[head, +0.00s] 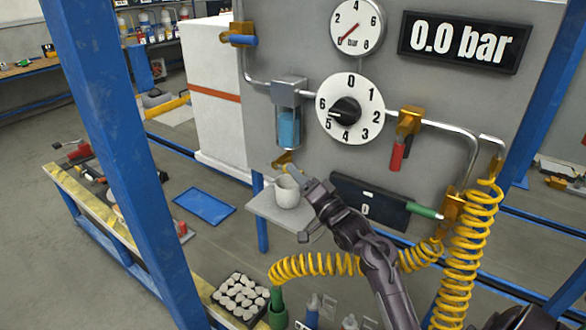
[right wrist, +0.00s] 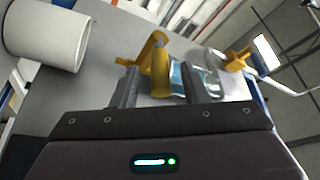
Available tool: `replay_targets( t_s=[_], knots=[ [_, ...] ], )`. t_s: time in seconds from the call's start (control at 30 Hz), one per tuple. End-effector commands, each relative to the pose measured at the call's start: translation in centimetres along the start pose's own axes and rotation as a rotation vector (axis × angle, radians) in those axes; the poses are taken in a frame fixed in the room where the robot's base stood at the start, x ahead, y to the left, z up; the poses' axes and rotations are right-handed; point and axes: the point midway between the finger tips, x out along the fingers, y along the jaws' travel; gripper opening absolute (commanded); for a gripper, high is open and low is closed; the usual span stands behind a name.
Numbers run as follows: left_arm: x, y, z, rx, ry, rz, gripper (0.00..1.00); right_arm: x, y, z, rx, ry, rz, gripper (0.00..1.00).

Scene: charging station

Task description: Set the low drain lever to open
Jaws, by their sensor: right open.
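The low drain lever (head: 283,159) is a small yellow handle below the blue-filled filter bowl (head: 289,128) on the grey panel. My right gripper (head: 294,172) is just below and in front of it, partly hiding it. The gripper is open; I cannot tell whether a finger touches the lever. My left gripper is not in view.
A white cup (head: 287,193) stands on a small grey shelf (head: 262,208) close to the right gripper; the cup also shows in the right wrist view (right wrist: 48,35). A dial (head: 349,107), a red-handled valve (head: 397,155) and a coiled yellow hose (head: 468,260) are to the right.

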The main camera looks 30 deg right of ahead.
Motion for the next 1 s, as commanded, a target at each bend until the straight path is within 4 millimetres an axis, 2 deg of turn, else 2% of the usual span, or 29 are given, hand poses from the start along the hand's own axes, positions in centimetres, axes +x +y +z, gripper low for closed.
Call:
replay_targets(
  t_s=[0.1,0.2,0.5,0.8,1.0],
  knots=[
    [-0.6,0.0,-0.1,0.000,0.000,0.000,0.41,1.5,-0.1,-0.1,0.000,0.000,0.000,0.41],
    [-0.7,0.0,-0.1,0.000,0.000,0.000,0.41,2.1,-0.1,-0.1,-0.001,0.001,0.000,0.41],
    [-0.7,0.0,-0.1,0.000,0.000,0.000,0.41,2.2,0.1,0.0,-0.002,0.000,0.002,0.39],
    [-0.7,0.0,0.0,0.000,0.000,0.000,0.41,2.2,0.1,0.0,-0.001,0.000,0.002,0.00],
    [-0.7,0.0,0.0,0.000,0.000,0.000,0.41,2.2,0.1,0.1,-0.001,0.000,0.002,0.00]
  ],
)
